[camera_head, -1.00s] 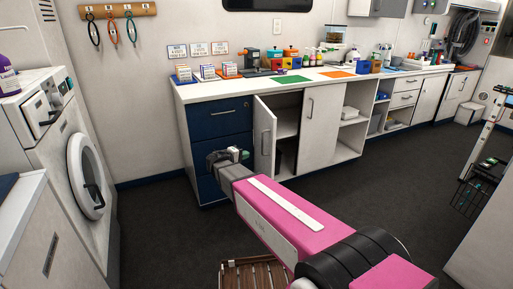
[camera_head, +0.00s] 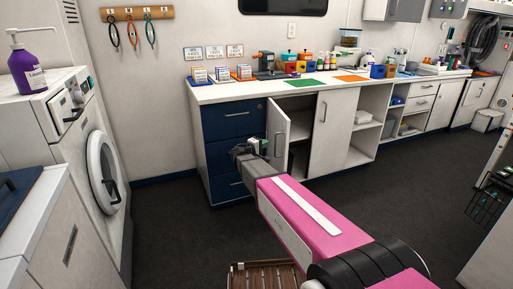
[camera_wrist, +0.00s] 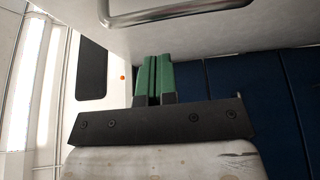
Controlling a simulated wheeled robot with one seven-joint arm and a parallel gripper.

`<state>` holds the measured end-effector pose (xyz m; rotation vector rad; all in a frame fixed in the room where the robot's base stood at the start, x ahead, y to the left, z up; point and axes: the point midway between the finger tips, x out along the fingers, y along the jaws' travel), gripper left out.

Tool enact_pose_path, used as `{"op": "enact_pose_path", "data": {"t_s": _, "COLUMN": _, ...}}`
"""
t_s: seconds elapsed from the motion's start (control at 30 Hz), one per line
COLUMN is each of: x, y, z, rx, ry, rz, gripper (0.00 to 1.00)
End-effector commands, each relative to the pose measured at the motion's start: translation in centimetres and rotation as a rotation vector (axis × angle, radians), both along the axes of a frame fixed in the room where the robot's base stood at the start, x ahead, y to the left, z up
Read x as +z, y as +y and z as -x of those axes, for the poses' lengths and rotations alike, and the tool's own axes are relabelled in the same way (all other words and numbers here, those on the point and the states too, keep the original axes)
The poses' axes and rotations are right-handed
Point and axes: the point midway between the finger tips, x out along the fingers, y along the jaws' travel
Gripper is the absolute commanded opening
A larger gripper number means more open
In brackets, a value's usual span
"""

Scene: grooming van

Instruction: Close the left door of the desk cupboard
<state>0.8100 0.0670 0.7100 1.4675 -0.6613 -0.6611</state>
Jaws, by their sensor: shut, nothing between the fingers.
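The left door (camera_head: 279,135) of the desk cupboard is white with a bar handle. It stands open, swung out toward the room, and a dark gap shows between it and the closed white door (camera_head: 331,133) to its right. My gripper (camera_head: 257,145) is at the door's left, handle side, in front of the blue drawers. In the wrist view the green fingers (camera_wrist: 154,60) are pressed together and empty. Their tips reach the lower edge of a white panel with a metal handle (camera_wrist: 180,12), which looks like the door. I cannot tell whether they touch it.
Blue drawers (camera_head: 228,121) stand left of the cupboard and fill the right of the wrist view. The white worktop (camera_head: 245,92) above carries boxes and bottles. A washing machine (camera_head: 85,150) is at the left. The dark floor (camera_head: 180,225) is open.

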Motion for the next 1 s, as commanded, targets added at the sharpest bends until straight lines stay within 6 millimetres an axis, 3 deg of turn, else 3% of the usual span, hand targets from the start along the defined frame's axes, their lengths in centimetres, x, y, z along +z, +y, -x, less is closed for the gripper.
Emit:
{"op": "enact_pose_path", "data": {"t_s": 0.2, "x": 0.0, "y": -2.5, "z": 0.4, "rx": -0.001, "ry": 0.001, "rz": -0.001, "gripper": 0.0}}
{"op": "enact_pose_path", "data": {"t_s": 0.77, "x": 0.0, "y": -3.2, "z": 0.4, "rx": 0.002, "ry": 0.0, "rz": 0.0, "gripper": 0.0}}
{"op": "enact_pose_path", "data": {"t_s": 1.0, "x": 0.0, "y": -5.7, "z": 0.7, "rx": 0.036, "ry": 0.001, "rz": -0.001, "gripper": 0.0}}
